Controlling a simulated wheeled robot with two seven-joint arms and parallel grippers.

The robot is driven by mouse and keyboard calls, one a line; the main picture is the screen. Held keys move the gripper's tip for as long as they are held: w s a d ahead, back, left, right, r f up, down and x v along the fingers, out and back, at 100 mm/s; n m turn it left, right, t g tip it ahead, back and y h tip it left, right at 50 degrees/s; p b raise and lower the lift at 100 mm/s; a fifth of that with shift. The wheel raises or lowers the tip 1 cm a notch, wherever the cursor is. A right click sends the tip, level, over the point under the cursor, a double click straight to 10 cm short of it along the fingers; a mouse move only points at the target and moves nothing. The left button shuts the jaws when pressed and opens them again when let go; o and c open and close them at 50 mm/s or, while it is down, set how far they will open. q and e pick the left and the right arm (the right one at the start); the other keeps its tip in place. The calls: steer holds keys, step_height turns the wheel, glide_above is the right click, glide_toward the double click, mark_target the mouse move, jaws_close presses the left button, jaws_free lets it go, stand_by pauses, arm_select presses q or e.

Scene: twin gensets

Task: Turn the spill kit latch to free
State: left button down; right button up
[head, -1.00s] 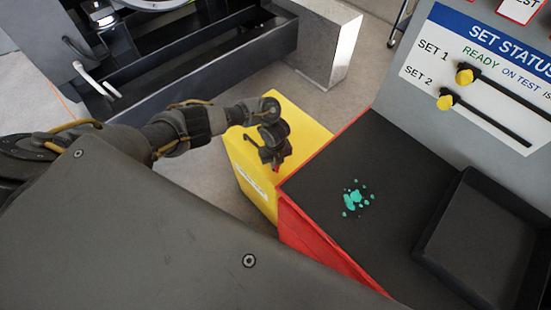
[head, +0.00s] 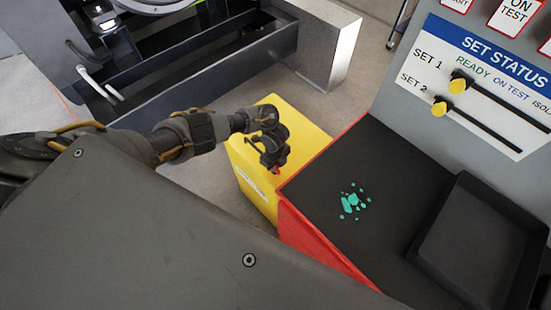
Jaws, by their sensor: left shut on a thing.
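The spill kit (head: 302,128) is a yellow box standing on the floor against the left side of a red cabinet with a black top. A pale label shows on its front. My left gripper (head: 275,168) is over the top of the box, pointing down, shut on the latch. The latch is mostly hidden by the gripper; only a small red bit shows at the fingertips. Which way the latch is turned cannot be told. My right gripper is not in view.
The red cabinet's black top (head: 330,165) carries a teal spill (head: 352,203) and a black tray (head: 480,240). A status board (head: 480,75) with two yellow knobs stands behind. A dark genset frame (head: 200,75) fills the back left.

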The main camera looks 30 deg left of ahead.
arm_select(q)
steer(key=c, duration=1.5)
jaws_free()
steer(key=shift+r, duration=0.1)
step_height(320, 180, up, 11)
steer(key=shift+f+p, duration=0.15)
steer(key=shift+p, duration=0.9)
steer(key=shift+d+f, duration=0.1)
